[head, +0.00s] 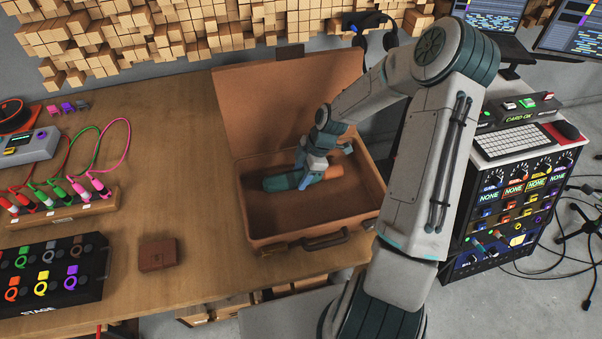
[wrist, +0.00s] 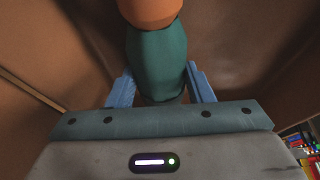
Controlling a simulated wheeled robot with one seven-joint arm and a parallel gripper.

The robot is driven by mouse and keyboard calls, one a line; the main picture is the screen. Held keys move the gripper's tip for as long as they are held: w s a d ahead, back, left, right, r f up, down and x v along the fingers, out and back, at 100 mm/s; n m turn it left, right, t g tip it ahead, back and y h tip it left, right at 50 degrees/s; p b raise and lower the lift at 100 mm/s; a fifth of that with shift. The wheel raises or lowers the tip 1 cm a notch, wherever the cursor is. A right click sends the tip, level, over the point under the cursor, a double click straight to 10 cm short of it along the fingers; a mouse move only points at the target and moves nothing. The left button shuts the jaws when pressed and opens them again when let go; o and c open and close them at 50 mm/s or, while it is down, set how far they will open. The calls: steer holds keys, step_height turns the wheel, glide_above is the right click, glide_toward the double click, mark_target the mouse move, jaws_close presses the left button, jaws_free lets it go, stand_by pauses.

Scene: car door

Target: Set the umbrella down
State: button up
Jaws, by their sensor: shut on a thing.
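The umbrella is a folded teal roll with an orange end; its teal part (head: 281,182) shows in the head view, lying level inside the open brown suitcase (head: 262,229). My gripper (head: 306,180) reaches down into the suitcase and is shut around the umbrella near its orange end. In the wrist view the blue fingers (wrist: 161,90) stand on both sides of the teal body (wrist: 157,55), with the orange part at the top. I cannot tell whether the umbrella touches the suitcase floor.
The suitcase lid stands open at the back, and its walls surround my gripper. A brown wallet (head: 158,254) lies on the wooden table (head: 190,190) left of the suitcase. A black stage box (head: 50,275) and a cable panel (head: 60,208) stand further left. A control rack (head: 510,205) stands at right.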

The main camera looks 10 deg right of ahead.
steer(key=o, duration=1.2)
steer(key=shift+f, duration=0.1)
steer(key=v, duration=1.1)
steer(key=s+a+r+m+t+h, duration=0.1)
steer(key=s+a+r+m+h, duration=0.1)
steer(key=s+r+m, duration=0.6)
steer(key=s+a+r+m+t+h, duration=0.2)
steer(key=s+r+m, duration=0.6)
steer(key=s, duration=0.6)
steer(key=shift+a+m, duration=0.15)
steer(key=shift+m, duration=0.85)
steer(key=shift+r, duration=0.1)
